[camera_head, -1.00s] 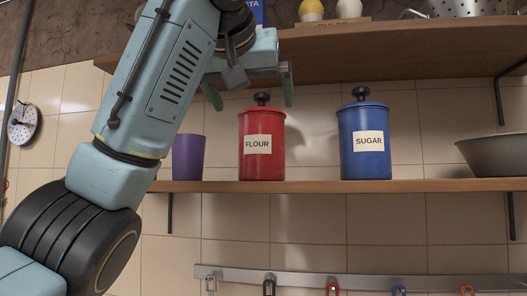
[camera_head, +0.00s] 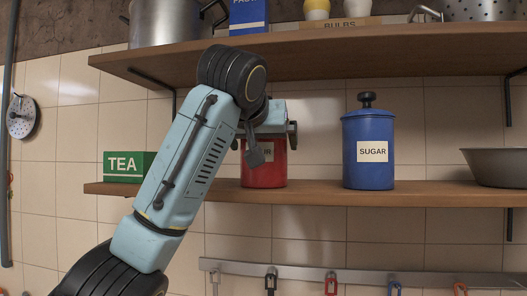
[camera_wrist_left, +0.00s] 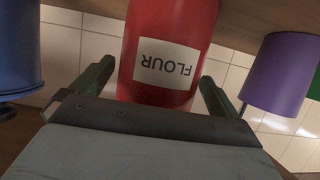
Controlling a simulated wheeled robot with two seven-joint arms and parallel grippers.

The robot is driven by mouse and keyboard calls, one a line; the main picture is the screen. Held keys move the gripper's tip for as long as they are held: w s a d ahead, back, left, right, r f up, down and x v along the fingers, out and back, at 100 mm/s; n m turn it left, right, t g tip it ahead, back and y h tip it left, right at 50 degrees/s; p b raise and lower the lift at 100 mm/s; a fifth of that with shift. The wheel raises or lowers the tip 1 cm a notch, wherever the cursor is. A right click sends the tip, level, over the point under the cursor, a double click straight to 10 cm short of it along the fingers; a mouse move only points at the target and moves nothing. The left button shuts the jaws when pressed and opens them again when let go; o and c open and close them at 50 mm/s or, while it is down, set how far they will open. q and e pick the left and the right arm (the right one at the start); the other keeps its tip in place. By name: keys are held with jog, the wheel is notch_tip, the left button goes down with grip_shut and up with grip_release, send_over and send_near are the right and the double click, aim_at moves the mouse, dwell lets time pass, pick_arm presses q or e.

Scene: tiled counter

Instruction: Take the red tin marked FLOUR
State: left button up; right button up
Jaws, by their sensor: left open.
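The red tin (camera_head: 265,172) marked FLOUR stands upright on the lower shelf. In the head view my left arm hides its top and most of its label. In the left wrist view the red tin (camera_wrist_left: 165,90) appears upside down, its FLOUR label readable. My left gripper (camera_head: 267,130) is in front of the tin in the head view, its fingertips not clearly seen there. In the left wrist view the left gripper (camera_wrist_left: 156,75) is open, with one green finger on each side of the tin. Gaps show between fingers and tin. My right gripper is not in view.
The blue SUGAR tin (camera_head: 368,160) stands to the right, with a grey bowl (camera_head: 495,168) beyond. A green TEA box (camera_head: 128,166) is at the left. A purple cup (camera_wrist_left: 275,75) is near the tin. The upper shelf (camera_head: 300,45) overhangs.

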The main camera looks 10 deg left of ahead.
pick_arm(q)
jog(key=shift+w+f, duration=0.15)
jog(key=shift+w, duration=0.1)
jog(key=c, duration=1.2)
jog(key=shift+s, duration=0.1)
